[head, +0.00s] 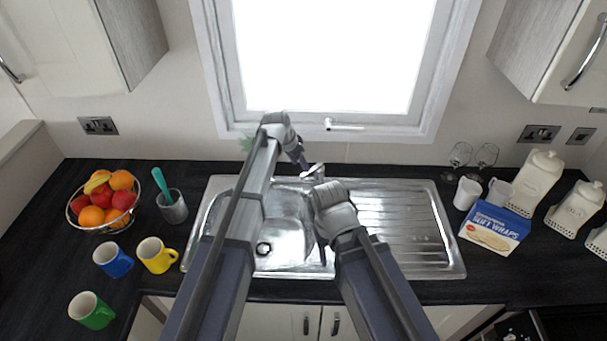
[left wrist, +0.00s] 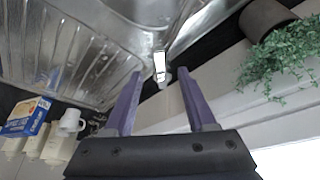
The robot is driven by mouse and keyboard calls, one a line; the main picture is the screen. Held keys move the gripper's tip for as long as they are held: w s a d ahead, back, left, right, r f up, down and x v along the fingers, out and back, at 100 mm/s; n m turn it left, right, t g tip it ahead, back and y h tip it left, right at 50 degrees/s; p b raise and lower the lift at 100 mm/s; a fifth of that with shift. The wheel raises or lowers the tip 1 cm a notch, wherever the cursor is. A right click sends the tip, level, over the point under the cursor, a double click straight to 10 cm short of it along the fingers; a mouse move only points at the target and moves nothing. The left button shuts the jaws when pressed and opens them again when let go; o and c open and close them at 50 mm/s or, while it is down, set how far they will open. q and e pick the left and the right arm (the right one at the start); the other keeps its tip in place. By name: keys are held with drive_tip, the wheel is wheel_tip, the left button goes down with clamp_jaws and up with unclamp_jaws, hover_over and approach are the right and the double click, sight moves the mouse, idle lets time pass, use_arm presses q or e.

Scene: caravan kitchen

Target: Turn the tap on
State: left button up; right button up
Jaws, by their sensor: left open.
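The metal tap (head: 313,170) stands at the back edge of the steel sink (head: 215,215), below the window. In the left wrist view the tap (left wrist: 160,66) shows between and just beyond my fingertips; I cannot tell whether they touch it. My left gripper (head: 303,163) reaches over the back of the sink beside the tap, and its purple fingers (left wrist: 159,75) are spread with nothing between them. My left arm hides part of the bowl and the tap's surroundings. My right gripper (head: 322,250) hangs over the sink's middle, mostly hidden behind its wrist; its opening does not show.
A fruit bowl (head: 105,228), a utensil pot (head: 173,208), blue (head: 113,260), yellow (head: 156,255) and green (head: 91,310) mugs stand left. A wraps box (head: 493,229), white mugs, glasses and canisters stand right. A potted plant (left wrist: 282,62) is near my left gripper.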

sight(304, 174)
use_arm(q)
drive_tip(key=b+x, duration=0.4)
drive_tip(key=x, duration=0.1)
drive_tip(key=shift+f, duration=0.3)
drive_tip(key=shift+r, duration=0.1)
drive_tip(key=shift+c, duration=0.3)
clamp_jaws()
idle(0.7)
